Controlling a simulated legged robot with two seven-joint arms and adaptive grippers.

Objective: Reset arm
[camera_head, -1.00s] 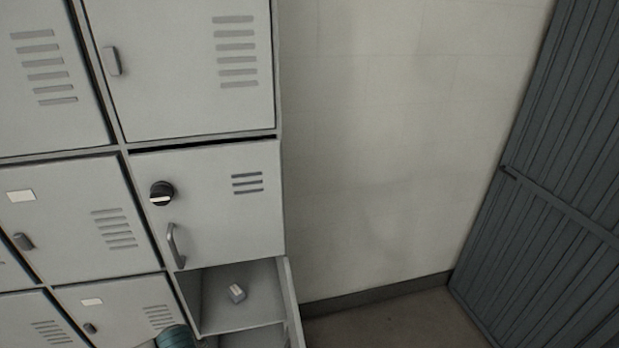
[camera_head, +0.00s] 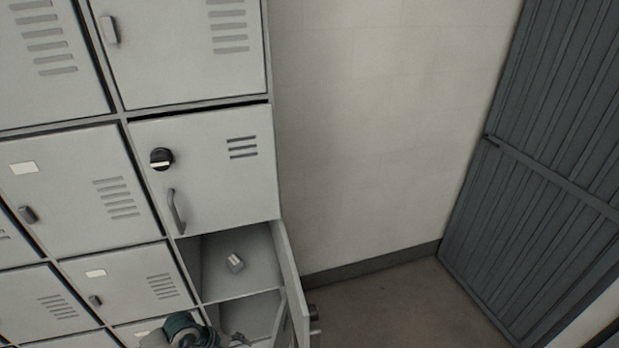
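Part of my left arm shows at the bottom edge, with a teal joint. A small grey piece of what looks like my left gripper (camera_head: 238,339) sits beside it, in front of the lower lockers. Most of it is cut off, so I cannot tell whether it is open or shut. My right gripper is not in view. An open locker compartment (camera_head: 214,278) stands above and around it, with its door (camera_head: 288,265) swung out to the right. A small grey-white box (camera_head: 235,262) lies inside on the compartment floor.
A closed locker door (camera_head: 215,165) with a black knob (camera_head: 161,158) and a bar handle (camera_head: 176,212) is above the open compartment. Other closed lockers fill the left. A bare wall (camera_head: 370,130), clear floor (camera_head: 400,305) and a slatted dark door (camera_head: 550,170) lie to the right.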

